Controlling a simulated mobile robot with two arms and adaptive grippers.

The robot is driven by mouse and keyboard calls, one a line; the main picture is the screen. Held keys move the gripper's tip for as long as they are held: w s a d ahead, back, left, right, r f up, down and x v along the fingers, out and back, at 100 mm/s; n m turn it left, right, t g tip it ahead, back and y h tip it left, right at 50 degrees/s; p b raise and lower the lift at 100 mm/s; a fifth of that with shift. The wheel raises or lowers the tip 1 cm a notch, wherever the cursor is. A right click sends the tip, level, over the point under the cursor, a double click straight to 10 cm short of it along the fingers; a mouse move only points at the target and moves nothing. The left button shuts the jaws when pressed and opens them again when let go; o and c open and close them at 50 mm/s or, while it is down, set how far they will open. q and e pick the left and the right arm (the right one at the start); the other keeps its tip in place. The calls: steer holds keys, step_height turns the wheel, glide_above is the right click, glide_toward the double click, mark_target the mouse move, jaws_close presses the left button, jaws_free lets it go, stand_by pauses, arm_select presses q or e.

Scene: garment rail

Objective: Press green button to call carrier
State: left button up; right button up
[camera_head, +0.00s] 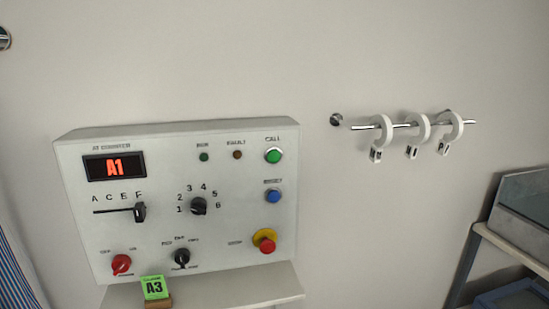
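The green button (273,156) sits at the top right of a light grey control panel (225,240) on the wall, under a label that seems to read CALL. The panel's display (114,167) shows A1 in red. No gripper is in the head view, and nothing touches the green button.
Below the green button are a blue button (273,196) and a red stop button (267,245) on a yellow base. A slider (139,212) and several knobs fill the panel. A rail (400,126) with white ring tags juts from the wall. Shelving (500,242) stands at right.

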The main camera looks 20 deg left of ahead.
arm_select(q)
jaws_close()
stand_by(1.0)
